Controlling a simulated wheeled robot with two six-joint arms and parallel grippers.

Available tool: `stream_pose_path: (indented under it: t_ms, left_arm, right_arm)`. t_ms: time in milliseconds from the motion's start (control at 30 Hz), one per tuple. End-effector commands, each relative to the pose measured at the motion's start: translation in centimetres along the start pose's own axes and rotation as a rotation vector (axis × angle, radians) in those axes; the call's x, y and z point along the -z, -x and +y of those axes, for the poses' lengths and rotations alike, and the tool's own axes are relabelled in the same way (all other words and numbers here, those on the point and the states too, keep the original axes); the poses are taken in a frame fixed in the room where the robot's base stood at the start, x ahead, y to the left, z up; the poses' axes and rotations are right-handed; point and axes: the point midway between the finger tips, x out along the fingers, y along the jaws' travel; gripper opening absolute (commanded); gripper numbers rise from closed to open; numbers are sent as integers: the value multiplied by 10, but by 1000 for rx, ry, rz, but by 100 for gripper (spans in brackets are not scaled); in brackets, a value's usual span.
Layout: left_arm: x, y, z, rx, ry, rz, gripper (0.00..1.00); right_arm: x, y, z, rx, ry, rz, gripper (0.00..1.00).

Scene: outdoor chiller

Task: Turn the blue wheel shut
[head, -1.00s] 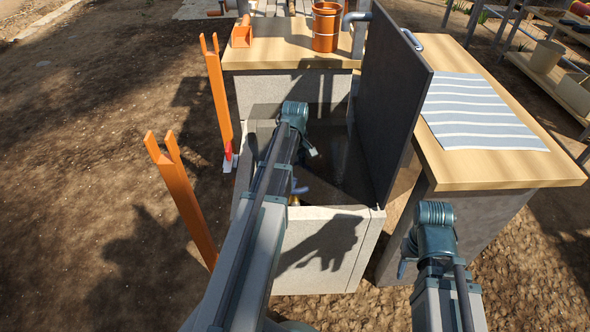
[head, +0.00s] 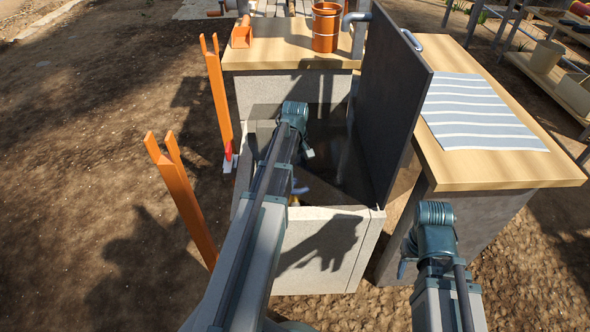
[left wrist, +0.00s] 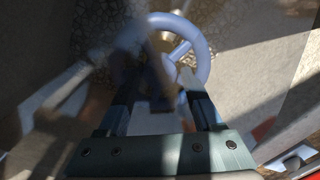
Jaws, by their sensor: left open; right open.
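The blue wheel (left wrist: 190,38) shows in the left wrist view as a round rim with a spoke, over a brass-coloured part. Its left part is blurred. In the head view only a small bit of the blue wheel (head: 300,190) shows inside the open box, beside my left arm, which hides the rest. My left gripper (left wrist: 162,100) is open, its fingers at the near side of the wheel. I cannot tell whether they touch the rim. My right gripper (head: 404,266) is open and empty, low beside the right-hand counter.
The grey box (head: 325,270) has its dark lid (head: 393,95) standing open on the right. A wooden counter (head: 500,165) with a striped cloth (head: 475,110) is at the right. Orange forked posts (head: 190,210) stand at the left. An orange bucket (head: 326,28) stands on the back counter.

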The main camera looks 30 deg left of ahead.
Motion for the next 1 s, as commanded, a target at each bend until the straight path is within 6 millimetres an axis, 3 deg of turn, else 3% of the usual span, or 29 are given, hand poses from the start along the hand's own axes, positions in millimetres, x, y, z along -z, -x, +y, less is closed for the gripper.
stream_pose_path:
  t_ms: [267,1000]
  left_arm:
    - [0,22,0,0,0,0,66]
    - [0,130,0,0,-1,0,66]
  right_arm:
    - [-2,22,3,-2,-4,-1,50]
    - [-8,129,12,8,-12,-3,50]
